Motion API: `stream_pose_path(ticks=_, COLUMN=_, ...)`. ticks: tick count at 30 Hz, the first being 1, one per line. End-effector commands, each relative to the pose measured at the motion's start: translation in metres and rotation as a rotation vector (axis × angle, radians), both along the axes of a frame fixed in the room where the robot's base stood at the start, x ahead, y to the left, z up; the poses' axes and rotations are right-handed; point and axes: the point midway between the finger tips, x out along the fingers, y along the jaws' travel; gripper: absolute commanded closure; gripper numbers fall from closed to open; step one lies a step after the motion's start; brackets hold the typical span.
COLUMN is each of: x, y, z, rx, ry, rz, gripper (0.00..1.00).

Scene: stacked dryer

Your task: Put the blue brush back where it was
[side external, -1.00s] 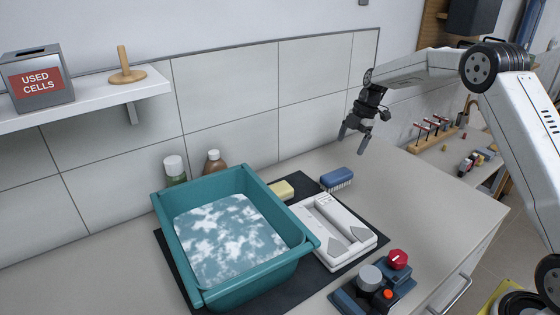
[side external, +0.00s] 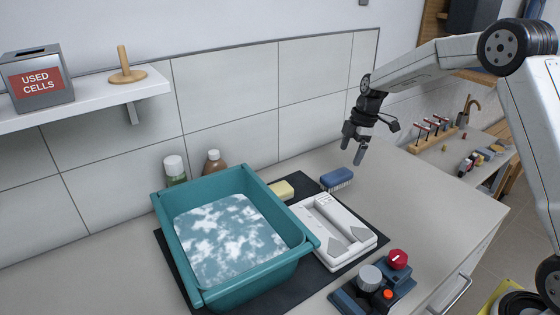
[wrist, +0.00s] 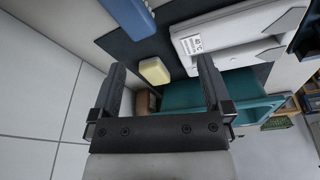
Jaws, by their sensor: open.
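The blue brush (side external: 337,178) lies bristles down on the counter, by the back right corner of the dark mat (side external: 373,226). It also shows at the top of the wrist view (wrist: 132,17), partly cut off by the frame edge. My gripper (side external: 353,153) is open and empty, a little above and to the right of the brush in the side view. In the wrist view its two fingers (wrist: 160,80) are spread wide with nothing between their tips. The brush is beyond the fingers and apart from them.
A yellow sponge (side external: 283,190) sits left of the brush. A white device (side external: 331,232) with a sloped top lies in front on the mat. A teal basin (side external: 255,282) of foamy water stands left. A control box (side external: 372,287) with knobs stands at front. The tiled wall is close behind.

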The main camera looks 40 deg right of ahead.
Motion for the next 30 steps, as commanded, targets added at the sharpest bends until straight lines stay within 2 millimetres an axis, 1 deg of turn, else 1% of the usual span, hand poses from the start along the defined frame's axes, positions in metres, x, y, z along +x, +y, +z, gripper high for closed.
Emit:
stream_pose_path(ticks=1, x=-0.009, y=0.009, z=0.001, rx=-0.008, ry=0.01, rz=-0.055, gripper=0.0)
stream_pose_path(ticks=3, x=-0.021, y=0.018, z=0.002, rx=-0.019, ry=0.018, rz=-0.142, gripper=0.0)
stream_pose_path(ticks=8, x=-0.051, y=0.039, z=0.001, rx=-0.04, ry=0.031, rz=-0.336, gripper=0.0)
stream_pose_path(ticks=15, x=-0.102, y=0.067, z=-0.003, rx=-0.051, ry=0.033, rz=-0.62, gripper=0.0)
stream_pose_path(ticks=21, x=-0.15, y=0.086, z=-0.009, rx=-0.037, ry=0.018, rz=-0.851, gripper=0.0)
stream_pose_path(ticks=27, x=-0.197, y=0.101, z=-0.017, rx=-0.004, ry=0.003, rz=-1.057, gripper=0.0)
stream_pose_path(ticks=30, x=-0.214, y=0.106, z=-0.021, rx=0.015, ry=-0.002, rz=-1.133, gripper=0.0)
